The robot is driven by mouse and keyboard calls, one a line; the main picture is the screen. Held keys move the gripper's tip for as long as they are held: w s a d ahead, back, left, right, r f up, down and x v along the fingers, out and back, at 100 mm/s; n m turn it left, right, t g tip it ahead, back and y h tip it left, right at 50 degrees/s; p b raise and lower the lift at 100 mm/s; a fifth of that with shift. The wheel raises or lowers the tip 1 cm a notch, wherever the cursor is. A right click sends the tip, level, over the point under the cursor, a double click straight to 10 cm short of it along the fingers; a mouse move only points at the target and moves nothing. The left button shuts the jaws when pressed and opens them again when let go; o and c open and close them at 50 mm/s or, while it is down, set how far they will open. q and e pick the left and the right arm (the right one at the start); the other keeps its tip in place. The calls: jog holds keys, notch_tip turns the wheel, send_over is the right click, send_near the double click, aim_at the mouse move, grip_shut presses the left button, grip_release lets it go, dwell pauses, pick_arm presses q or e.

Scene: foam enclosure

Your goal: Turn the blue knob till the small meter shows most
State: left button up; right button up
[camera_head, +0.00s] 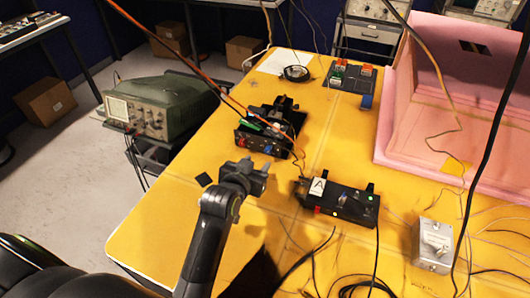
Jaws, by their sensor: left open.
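My left gripper (250,174) is above the yellow table, open and empty, just in front of a black box (250,139) with wires and small coloured parts. A small blue part (268,150) shows on that box's front face, just beyond the gripper and apart from it; it may be the blue knob. Another blue piece (366,101) is on the edge of a dark panel at the back. A small round dial-like item (296,73) lies at the back; I cannot tell whether it is the meter, and no reading is legible. My right gripper is out of view.
A black box labelled A (351,206) with a green light stands right of the gripper. A silver box (433,249) is farther right, near loose cables. A pink foam enclosure (460,110) fills the back right. An oscilloscope (160,106) stands left of the table (165,225).

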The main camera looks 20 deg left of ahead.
aim_at(267, 152)
pick_arm(q)
jog(key=shift+p+x, duration=0.4)
jog(key=shift+x, duration=3.6)
grip_shut()
